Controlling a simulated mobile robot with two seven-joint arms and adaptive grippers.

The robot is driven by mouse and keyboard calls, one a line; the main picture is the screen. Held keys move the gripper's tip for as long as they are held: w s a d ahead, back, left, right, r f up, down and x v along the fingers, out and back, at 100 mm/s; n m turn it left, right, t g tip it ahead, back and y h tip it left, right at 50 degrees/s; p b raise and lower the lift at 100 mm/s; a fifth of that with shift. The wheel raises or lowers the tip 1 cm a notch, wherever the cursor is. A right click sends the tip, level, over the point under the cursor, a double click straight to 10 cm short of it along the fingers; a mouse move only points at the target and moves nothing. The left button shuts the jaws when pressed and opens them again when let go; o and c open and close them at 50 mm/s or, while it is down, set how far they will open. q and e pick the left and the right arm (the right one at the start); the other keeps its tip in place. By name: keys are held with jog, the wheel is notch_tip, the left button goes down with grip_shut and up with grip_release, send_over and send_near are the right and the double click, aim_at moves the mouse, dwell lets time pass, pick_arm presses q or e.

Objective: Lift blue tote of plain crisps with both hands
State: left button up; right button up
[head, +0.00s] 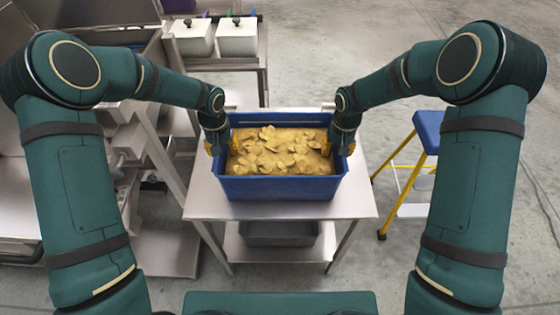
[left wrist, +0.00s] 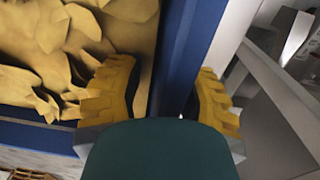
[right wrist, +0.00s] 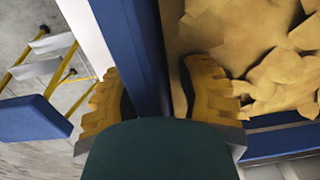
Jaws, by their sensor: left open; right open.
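The blue tote (head: 282,188) of plain crisps (head: 275,150) stands on a steel table (head: 355,200). My left gripper (head: 216,146) is at its left wall and my right gripper (head: 343,147) at its right wall. In the left wrist view my left gripper (left wrist: 164,95) is open, one yellow finger inside over the crisps and one outside the blue wall (left wrist: 185,55). In the right wrist view my right gripper (right wrist: 160,95) is open too, its fingers on either side of the other wall (right wrist: 133,45). Gaps show between fingers and walls.
A grey bin (head: 278,234) sits on the table's lower shelf. A step stool with a blue top (head: 428,130) and yellow legs stands to the right. White lidded containers (head: 237,36) stand on a bench behind. Steel equipment (head: 150,215) is close on the left.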

pick_arm(q)
grip_shut()
pick_arm(e)
grip_shut()
pick_arm(q)
jog(key=shift+r, duration=0.2)
pick_arm(e)
jog(key=shift+r, duration=0.15)
